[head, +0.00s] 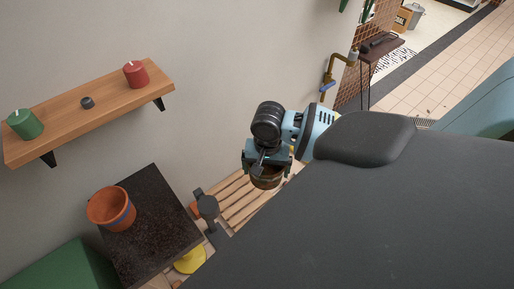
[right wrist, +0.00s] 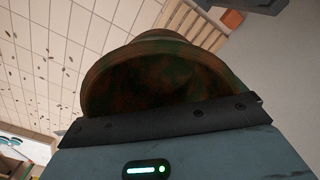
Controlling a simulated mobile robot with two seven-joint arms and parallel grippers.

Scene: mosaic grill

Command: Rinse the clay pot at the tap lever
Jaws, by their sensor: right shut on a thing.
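My right gripper (head: 266,160) is shut on the clay pot (head: 267,182), a brown pot partly hidden behind the fingers in the head view. In the right wrist view the pot (right wrist: 158,80) fills the space just beyond the gripper (right wrist: 160,120). Its surface there is dark, with mottled brown and green patches. The tap (head: 338,60) is a brass pipe on the wall, up and to the right of the gripper in the head view. Its blue tap lever (head: 328,85) is apart from the pot. My left gripper is not in view.
A terracotta pot with a blue band (head: 112,209) stands on a dark table (head: 162,235) at lower left. A wall shelf (head: 105,108) holds a green candle (head: 25,124) and a red candle (head: 136,75). A slatted wooden piece (head: 238,200) lies below the gripper. A small brown table (head: 380,50) stands beyond the tap.

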